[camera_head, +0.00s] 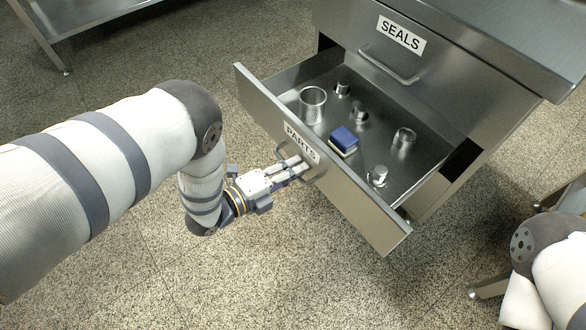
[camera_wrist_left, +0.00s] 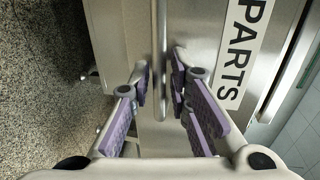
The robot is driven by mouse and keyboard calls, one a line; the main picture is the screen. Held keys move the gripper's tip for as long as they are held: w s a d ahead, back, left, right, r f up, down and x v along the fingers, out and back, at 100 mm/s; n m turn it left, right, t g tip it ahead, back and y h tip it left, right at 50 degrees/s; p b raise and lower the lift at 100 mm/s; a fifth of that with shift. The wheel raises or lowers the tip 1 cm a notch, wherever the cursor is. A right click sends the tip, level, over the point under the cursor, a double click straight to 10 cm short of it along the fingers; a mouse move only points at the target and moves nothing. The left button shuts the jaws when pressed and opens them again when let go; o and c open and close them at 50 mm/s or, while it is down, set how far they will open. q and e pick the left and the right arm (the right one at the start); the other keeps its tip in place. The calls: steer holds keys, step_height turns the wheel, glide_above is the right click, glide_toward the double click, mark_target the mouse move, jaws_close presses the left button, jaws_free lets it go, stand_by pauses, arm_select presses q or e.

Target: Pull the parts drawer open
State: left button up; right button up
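The parts drawer (camera_head: 350,200), a steel drawer with a "PARTS" label (camera_head: 302,142), stands pulled well out of the cabinet. Its bar handle (camera_head: 311,178) is on the front face. My left gripper (camera_head: 295,167) is at this handle, with its fingers on either side of the bar. In the left wrist view the handle bar (camera_wrist_left: 160,50) runs between the purple-padded fingertips (camera_wrist_left: 160,85), with narrow gaps showing beside it, so the fingers look apart rather than clamped. My right gripper is out of view; only part of the right arm shows at lower right.
Inside the drawer are a perforated metal cup (camera_head: 312,105), a blue-and-white block (camera_head: 343,141) and several small metal parts. The closed seals drawer (camera_head: 440,85) is above, under a steel top (camera_head: 500,30). The speckled floor before the drawer is clear.

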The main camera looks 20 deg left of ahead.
arm_select(q)
steer(key=v, duration=1.2)
